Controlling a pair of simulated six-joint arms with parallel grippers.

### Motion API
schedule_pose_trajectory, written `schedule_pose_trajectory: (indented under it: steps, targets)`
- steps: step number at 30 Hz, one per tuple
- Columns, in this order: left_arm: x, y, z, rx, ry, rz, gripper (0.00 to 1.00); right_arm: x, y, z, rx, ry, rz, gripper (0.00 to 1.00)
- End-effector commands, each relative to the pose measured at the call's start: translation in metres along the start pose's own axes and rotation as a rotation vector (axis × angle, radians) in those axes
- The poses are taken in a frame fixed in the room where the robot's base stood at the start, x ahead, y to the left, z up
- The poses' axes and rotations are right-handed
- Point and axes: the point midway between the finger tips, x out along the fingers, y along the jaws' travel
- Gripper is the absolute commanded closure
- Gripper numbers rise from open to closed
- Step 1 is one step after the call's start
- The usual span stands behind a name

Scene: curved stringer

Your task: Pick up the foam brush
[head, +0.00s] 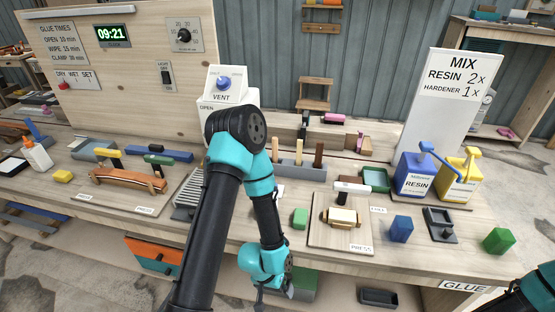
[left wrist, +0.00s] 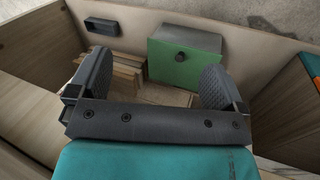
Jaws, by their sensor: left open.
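I cannot pick out the foam brush for certain. A grey holder (head: 291,171) at mid-bench has several upright handles in it, and their lower ends are hidden. My left arm crosses the bench, and its left gripper (head: 273,287) hangs below the bench's front edge. In the left wrist view the left gripper (left wrist: 158,78) is open, with nothing between its fingers. Beyond the fingers are a green box (left wrist: 180,66) with a dark knob, stacked wood strips (left wrist: 126,72) and a small dark tray (left wrist: 102,26). My right gripper is out of view; only part of that arm shows at lower right.
An orange-fronted drawer (head: 153,255) is under the bench, left of my left arm.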

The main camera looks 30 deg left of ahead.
Motion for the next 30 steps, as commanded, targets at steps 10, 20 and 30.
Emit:
schedule_pose_trajectory:
  steps: [10,20,30]
  targets:
    - [0.0000,0.0000,0.0000,0.000,0.000,0.000,0.04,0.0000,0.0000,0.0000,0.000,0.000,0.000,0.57]
    - [0.0000,0.0000,0.0000,0.000,0.000,0.000,0.28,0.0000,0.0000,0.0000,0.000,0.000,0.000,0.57]
    - [0.0000,0.0000,0.0000,0.000,0.000,0.000,0.46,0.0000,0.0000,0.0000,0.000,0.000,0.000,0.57]
